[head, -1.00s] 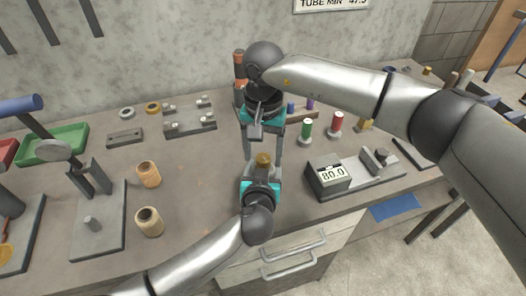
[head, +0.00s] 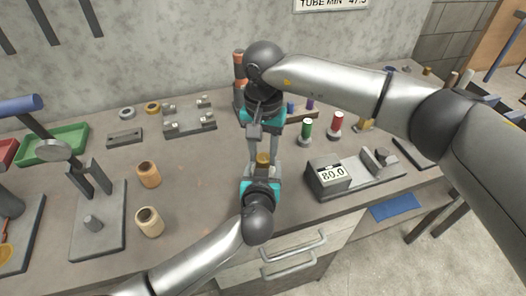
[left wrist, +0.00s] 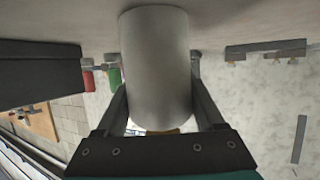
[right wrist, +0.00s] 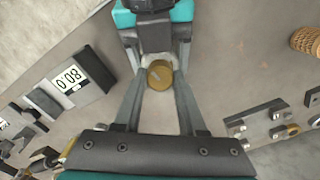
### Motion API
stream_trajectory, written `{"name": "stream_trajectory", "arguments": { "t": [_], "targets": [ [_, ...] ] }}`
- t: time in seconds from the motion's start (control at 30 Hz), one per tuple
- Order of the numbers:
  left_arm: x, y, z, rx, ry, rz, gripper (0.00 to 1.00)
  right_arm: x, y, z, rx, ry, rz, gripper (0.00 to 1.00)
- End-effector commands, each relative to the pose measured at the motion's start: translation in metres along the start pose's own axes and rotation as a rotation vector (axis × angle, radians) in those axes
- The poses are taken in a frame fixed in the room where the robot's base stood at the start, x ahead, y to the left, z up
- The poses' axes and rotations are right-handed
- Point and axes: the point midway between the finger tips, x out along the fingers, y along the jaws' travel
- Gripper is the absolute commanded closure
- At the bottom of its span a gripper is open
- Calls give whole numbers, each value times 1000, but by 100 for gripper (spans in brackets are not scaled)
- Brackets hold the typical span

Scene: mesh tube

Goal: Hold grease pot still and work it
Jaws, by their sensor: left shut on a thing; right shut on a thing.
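The grease pot is a grey cylinder (left wrist: 155,65) that fills the middle of the left wrist view. Its brass cap (head: 263,158) shows in the head view near the front of the bench, and from above in the right wrist view (right wrist: 160,75). My left gripper (head: 262,172) is shut on the pot's body from the front. My right gripper (head: 264,153) reaches down from above, and its fingers are shut on the brass cap. The pot body is mostly hidden by my grippers in the head view.
A gauge block reading 80.0 (head: 327,173) stands to the right, with green (head: 306,130) and red (head: 335,124) spools behind it. Two tan rolls (head: 149,174) (head: 149,221) stand to the left. A fixture plate (head: 190,122) lies at the back.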

Motion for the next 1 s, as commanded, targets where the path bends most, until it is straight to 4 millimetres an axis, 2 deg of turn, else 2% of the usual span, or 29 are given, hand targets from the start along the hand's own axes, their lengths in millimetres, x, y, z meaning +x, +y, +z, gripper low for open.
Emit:
{"name": "stream_trajectory", "arguments": {
  "t": [0.7, 1.0],
  "targets": [
    [0, 1, -1, 0, 2, 3, 100, -1, -1, 0, 440, 0, -9, 100],
    [0, 2, -1, 0, 1, 4, 100, -1, -1, 0, 540, -1, -10, 100]
  ]
}}
